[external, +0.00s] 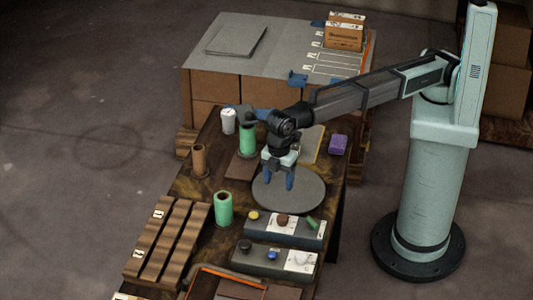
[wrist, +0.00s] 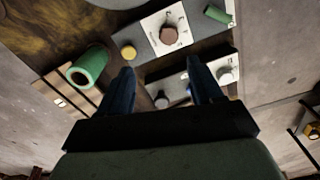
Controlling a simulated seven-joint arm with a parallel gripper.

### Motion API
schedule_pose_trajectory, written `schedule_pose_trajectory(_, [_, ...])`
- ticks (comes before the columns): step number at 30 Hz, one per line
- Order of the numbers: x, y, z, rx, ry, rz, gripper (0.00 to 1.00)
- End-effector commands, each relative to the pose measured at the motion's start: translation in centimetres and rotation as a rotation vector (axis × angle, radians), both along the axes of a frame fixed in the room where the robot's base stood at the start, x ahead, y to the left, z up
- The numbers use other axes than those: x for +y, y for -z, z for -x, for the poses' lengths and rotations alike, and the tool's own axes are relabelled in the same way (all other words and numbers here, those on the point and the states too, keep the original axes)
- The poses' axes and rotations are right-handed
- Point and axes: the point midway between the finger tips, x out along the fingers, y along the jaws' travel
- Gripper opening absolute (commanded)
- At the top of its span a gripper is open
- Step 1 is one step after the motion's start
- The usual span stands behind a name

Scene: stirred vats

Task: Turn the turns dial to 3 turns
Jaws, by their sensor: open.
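A second box (external: 250,262) carries a white dial (external: 301,258), which also shows in the wrist view (wrist: 226,74). I cannot tell from the labels which one is the turns dial. My gripper (external: 278,182) is open and empty, pointing down over the grey round disc (external: 312,192), apart from both dials.
A yellow button (external: 253,215) and a green switch (external: 312,223) flank the brown dial. A black knob (external: 245,246) and blue button (external: 271,254) are on the second box. A green cup (external: 223,210) stands left of the boxes. A purple block (external: 338,144) lies behind right.

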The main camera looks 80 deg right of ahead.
Motion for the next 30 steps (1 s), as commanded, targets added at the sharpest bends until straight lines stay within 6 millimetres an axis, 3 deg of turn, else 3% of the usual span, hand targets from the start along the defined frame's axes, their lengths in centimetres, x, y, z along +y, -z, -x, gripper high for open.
schedule_pose_trajectory(3, [0.8,-0.3,1.3,-0.006,-0.033,0.007,0.65])
schedule_pose_trajectory(10, [0.9,1.3,1.7,-0.006,-0.041,0.01,0.65])
schedule_pose_trajectory(30, [0.9,11.9,1.6,-0.005,-0.039,0.009,0.65])
